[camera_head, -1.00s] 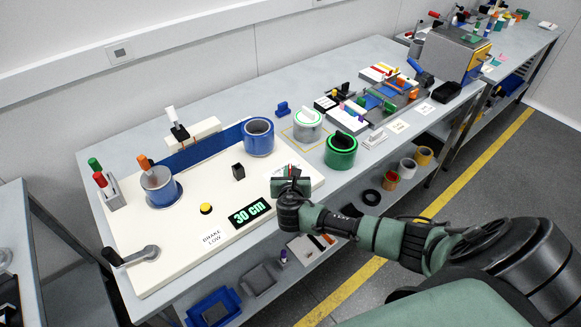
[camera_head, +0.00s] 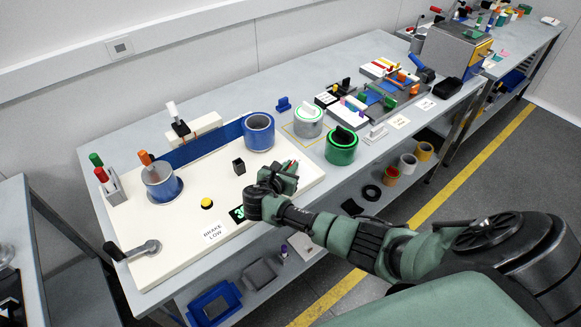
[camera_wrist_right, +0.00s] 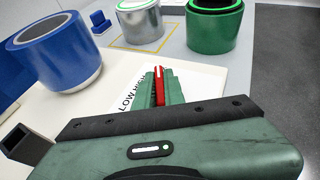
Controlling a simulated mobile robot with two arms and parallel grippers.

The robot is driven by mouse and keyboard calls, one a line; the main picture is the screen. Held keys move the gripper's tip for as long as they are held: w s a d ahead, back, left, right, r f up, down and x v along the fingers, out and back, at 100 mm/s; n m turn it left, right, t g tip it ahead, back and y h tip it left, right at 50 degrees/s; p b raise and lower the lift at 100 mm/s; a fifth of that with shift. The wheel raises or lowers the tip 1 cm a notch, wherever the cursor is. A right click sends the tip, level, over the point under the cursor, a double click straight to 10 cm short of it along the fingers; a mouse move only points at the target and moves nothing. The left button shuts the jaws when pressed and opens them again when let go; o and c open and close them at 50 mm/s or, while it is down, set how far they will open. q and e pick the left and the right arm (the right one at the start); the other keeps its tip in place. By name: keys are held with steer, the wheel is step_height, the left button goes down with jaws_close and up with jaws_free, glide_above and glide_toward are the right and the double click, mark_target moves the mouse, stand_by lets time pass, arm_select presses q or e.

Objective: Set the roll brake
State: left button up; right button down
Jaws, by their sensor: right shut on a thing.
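The white board (camera_head: 140,225) carries a blue strip (camera_head: 205,145) running between the left roll (camera_head: 160,185) and the right roll (camera_head: 259,133). My right gripper (camera_head: 288,168) is at the board's front right part. In the right wrist view its fingers (camera_wrist_right: 159,88) are shut on a narrow red lever (camera_wrist_right: 159,84), beside printed "LOW" and "HIGH" marks (camera_wrist_right: 132,95). The lever's base is hidden by the fingers. A label reading "BRAKE LOW" (camera_head: 214,231) lies in front of a yellow button (camera_head: 207,203). My left gripper is not in view.
A crank handle (camera_head: 145,249) is at the board's front left. A small black block (camera_head: 239,166) stands left of my gripper. Several tapes (camera_head: 408,163) sit on the shelf below.

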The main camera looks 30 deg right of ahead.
steer(key=shift+r, duration=0.1)
steer(key=c, duration=1.5)
jaws_free()
steer(key=shift+w, duration=0.1)
steer(key=v, duration=0.7)
steer(key=shift+a+b, duration=0.25)
steer(key=shift+b, duration=0.15)
steer(key=shift+s, duration=0.25)
